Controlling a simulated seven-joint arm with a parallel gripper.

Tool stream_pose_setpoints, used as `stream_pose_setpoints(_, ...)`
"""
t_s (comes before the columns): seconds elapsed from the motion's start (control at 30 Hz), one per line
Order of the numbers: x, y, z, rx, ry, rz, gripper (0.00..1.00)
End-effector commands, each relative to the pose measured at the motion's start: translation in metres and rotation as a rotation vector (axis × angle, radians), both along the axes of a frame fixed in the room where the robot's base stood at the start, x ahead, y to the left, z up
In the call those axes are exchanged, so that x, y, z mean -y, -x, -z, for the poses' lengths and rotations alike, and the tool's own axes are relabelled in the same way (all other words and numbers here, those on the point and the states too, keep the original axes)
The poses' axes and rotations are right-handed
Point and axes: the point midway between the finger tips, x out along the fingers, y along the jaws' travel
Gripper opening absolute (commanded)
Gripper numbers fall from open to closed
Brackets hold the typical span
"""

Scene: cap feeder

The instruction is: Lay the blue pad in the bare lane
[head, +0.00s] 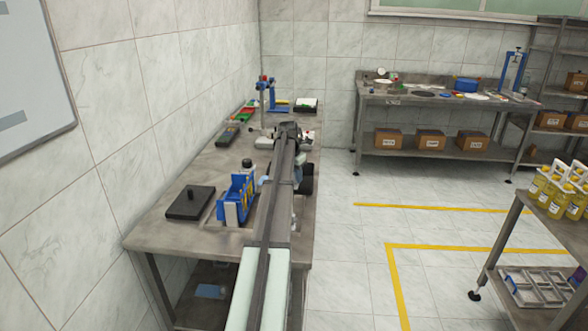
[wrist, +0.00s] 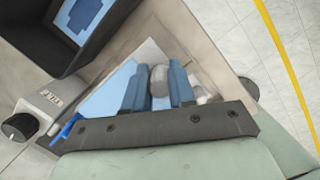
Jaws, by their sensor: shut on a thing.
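My gripper (wrist: 159,88) has two blue fingers, shut on a grey rounded piece (wrist: 158,78) between their tips. A flat light-blue sheet, which looks like the blue pad (wrist: 107,92), lies just left of the fingers in the wrist view and runs partly behind them. The grey piece looks like the pad's grip, but their join is hidden. In the head view my arm covers the gripper's fingertips. I cannot make out the bare lane in either view.
A blue-and-white fixture (head: 237,198) and a dark plate with a knob (head: 190,202) stand on the bench (head: 150,236). A black-framed box with a blue face (wrist: 84,16) is close by at upper left in the wrist view. A grey device (wrist: 45,99) with a black knob is at left.

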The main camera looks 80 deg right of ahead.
Motion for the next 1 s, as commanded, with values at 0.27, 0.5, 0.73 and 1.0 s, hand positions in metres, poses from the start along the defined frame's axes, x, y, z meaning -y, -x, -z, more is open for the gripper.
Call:
stream_pose_setpoints(0.27,-0.003,0.001,0.016,0.0,-0.001,0.004,0.0)
stream_pose_setpoints(0.5,-0.003,0.001,0.038,0.0,-0.001,0.004,0.0)
stream_pose_setpoints(0.73,-0.003,0.001,0.06,0.0,0.0,0.004,0.0)
stream_pose_setpoints(1.0,-0.002,0.001,0.085,0.0,0.0,0.004,0.0)
